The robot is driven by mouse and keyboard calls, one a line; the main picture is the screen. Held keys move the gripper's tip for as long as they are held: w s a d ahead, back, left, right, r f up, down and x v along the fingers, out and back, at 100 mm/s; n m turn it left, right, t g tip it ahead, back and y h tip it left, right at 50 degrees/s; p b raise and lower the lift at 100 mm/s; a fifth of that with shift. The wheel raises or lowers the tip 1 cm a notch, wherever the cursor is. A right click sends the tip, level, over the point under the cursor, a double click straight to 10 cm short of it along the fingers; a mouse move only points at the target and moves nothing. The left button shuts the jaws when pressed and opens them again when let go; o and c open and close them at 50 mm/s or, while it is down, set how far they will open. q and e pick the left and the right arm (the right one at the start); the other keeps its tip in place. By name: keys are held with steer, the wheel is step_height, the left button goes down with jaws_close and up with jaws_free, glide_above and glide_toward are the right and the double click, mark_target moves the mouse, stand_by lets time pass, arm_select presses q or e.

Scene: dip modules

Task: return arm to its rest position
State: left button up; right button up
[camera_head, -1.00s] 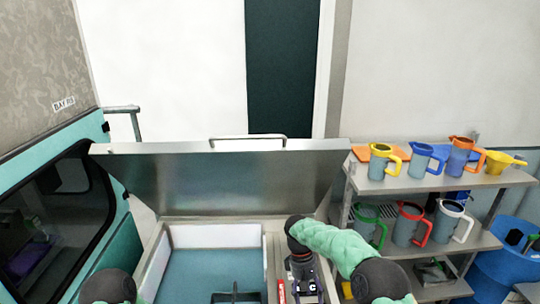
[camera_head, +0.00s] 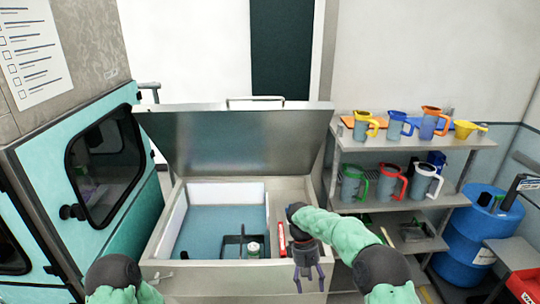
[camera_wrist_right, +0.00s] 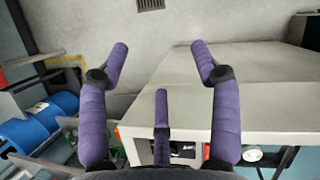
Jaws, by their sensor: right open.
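My right gripper (camera_head: 310,280) hangs with its purple fingers pointing down at the front right of the steel tank (camera_head: 225,276). In the right wrist view its fingers (camera_wrist_right: 160,60) are spread, with nothing between them. My right arm (camera_head: 345,235), in a green sleeve, comes in from the lower right. Part of my left arm (camera_head: 112,275) shows at the lower left; its gripper is out of the picture.
The tank's lid (camera_head: 235,140) stands open. A black rack (camera_head: 232,243) and a white-and-green capped item (camera_head: 253,248) are in its basin. A red item (camera_head: 281,238) is on the right ledge. A shelf (camera_head: 410,205) with jugs and a blue drum (camera_head: 470,245) stand right.

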steer(key=s+a+f+m+y+b, duration=0.1)
steer(key=s+f, duration=0.3)
steer(key=f, duration=0.3)
steer(key=s+a+f+t+y+b, duration=0.1)
steer(key=s+f+y, duration=0.15)
steer(key=f, duration=0.45)
steer(key=s+a+f+m+y+b, duration=0.1)
steer(key=s+f, duration=0.3)
steer(key=f, duration=0.3)
arm_select(q)
steer(key=f+b, duration=0.1)
steer(key=f, duration=0.2)
steer(key=f+b, duration=0.1)
steer(key=f, duration=0.1)
steer(key=shift+s+f+b, duration=0.25)
steer(key=shift+f+b, duration=0.05)
arm_select(e)
steer(key=s+f+m+t, duration=0.1)
steer(key=s+f, duration=0.3)
steer(key=s, duration=0.4)
steer(key=s+f+m+t+y, duration=0.1)
steer(key=s+f+m, duration=0.3)
steer(key=s, duration=0.5)
steer(key=shift+s+t, duration=0.15)
steer(key=shift+t, duration=0.65)
